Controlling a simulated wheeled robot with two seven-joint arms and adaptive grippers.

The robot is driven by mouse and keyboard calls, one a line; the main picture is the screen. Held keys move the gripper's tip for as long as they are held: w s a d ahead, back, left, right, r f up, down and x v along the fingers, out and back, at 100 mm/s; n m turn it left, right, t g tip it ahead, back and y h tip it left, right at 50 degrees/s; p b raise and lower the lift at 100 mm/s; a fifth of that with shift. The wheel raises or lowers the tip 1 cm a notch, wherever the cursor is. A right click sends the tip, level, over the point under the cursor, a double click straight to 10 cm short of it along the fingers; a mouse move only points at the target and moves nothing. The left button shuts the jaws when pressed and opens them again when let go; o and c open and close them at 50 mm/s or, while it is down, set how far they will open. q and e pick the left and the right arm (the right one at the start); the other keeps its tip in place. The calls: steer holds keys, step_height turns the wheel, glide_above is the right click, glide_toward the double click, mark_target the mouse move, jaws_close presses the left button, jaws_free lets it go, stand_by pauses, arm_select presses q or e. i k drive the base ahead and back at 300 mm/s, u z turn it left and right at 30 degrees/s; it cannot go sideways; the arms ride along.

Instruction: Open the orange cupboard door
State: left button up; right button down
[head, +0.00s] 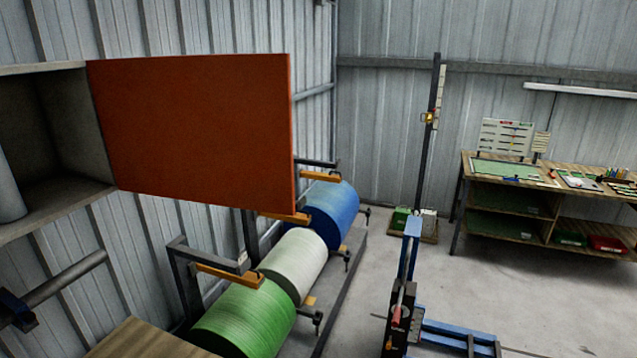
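The orange cupboard door (195,130) stands wide open in the head view. It is hinged at the right side of the grey cupboard (78,125) and swung out to the right, over the rolls. The cupboard's open front shows a dark inside. A grey rounded object (8,190) stands at the cupboard's left, cut off by the picture edge. Neither of my grippers shows in this view, and nothing is seen touching the door.
Green (245,318), white (294,262) and blue (331,213) rolls sit on a rack below the door. A wooden top (145,340) is at the bottom left. A blue and black stand (405,290) is right of the rolls. A workbench (545,200) stands far right, with clear floor before it.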

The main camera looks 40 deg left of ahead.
mark_target(214, 129)
steer(key=u, duration=0.45)
steer(key=i, duration=0.8)
steer(key=u, duration=0.75)
